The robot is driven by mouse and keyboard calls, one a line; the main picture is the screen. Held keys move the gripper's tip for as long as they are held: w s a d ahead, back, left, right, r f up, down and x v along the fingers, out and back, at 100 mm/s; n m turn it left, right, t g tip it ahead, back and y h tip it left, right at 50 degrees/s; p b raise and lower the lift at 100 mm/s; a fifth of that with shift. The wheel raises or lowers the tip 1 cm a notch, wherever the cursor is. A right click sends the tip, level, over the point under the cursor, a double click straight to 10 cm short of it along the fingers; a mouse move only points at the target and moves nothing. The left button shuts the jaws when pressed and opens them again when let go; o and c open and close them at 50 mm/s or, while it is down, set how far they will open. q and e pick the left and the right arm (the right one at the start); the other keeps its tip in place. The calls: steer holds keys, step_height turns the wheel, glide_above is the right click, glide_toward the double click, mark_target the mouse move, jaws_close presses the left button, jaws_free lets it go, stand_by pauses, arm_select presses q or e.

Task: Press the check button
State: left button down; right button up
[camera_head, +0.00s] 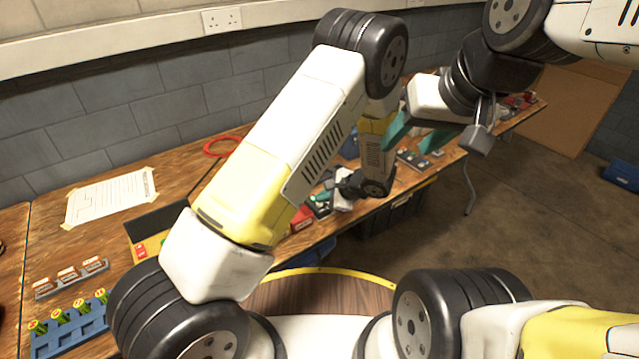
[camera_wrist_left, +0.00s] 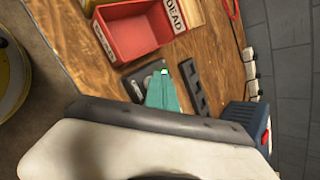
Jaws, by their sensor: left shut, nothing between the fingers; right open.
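My left gripper (camera_wrist_left: 163,93) shows its teal fingers shut and empty in the left wrist view. The fingertips are over or against a small dark box (camera_wrist_left: 139,79) on the wooden table. A small pale spot shows at the fingertips and may be part of the check button; the button is mostly hidden, and I cannot tell whether the fingers touch it. In the head view my left gripper (camera_head: 323,197) is low over the table, partly behind my own arm. My right gripper (camera_head: 418,135) is open and empty, raised in front of the table's far right part.
A red bin labelled DEAD (camera_wrist_left: 128,36) stands beside the dark box. A dark slotted rack (camera_wrist_left: 194,90) and a blue case (camera_wrist_left: 243,118) are on the other side. In the head view, a paper sheet (camera_head: 112,196) and a blue rack (camera_head: 70,326) lie on the left table.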

mark_target(322, 206)
arm_select(q)
steer(key=shift+r, duration=0.8)
step_height(322, 206, up, 5)
stand_by(0.4)
stand_by(0.6)
